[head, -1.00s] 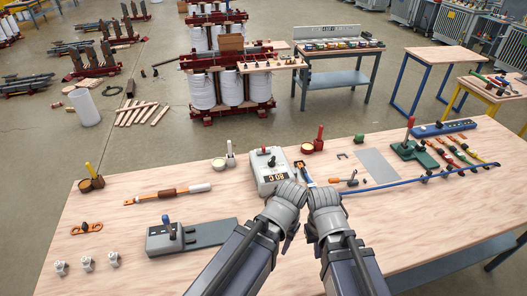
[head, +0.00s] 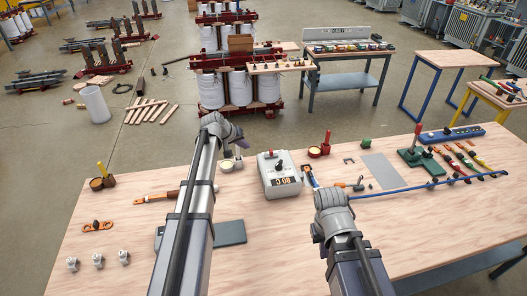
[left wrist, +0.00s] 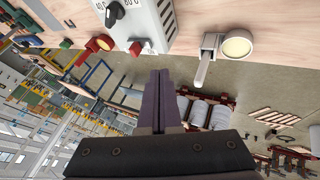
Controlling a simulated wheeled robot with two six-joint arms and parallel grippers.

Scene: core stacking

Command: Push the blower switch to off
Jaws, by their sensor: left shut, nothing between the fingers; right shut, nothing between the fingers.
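In the left wrist view the box (left wrist: 152,14) shows at the top, with a black knob (left wrist: 115,13) between 40 C and 80 C marks and a red switch part (left wrist: 136,47). Which way the switch is set is unclear. My left gripper (head: 226,130) is shut and empty, left of and beyond the box; its fingers (left wrist: 160,90) point towards it. My right gripper (head: 330,196) is shut, right of the box.
A blue rod (head: 410,187) lies right of my right gripper.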

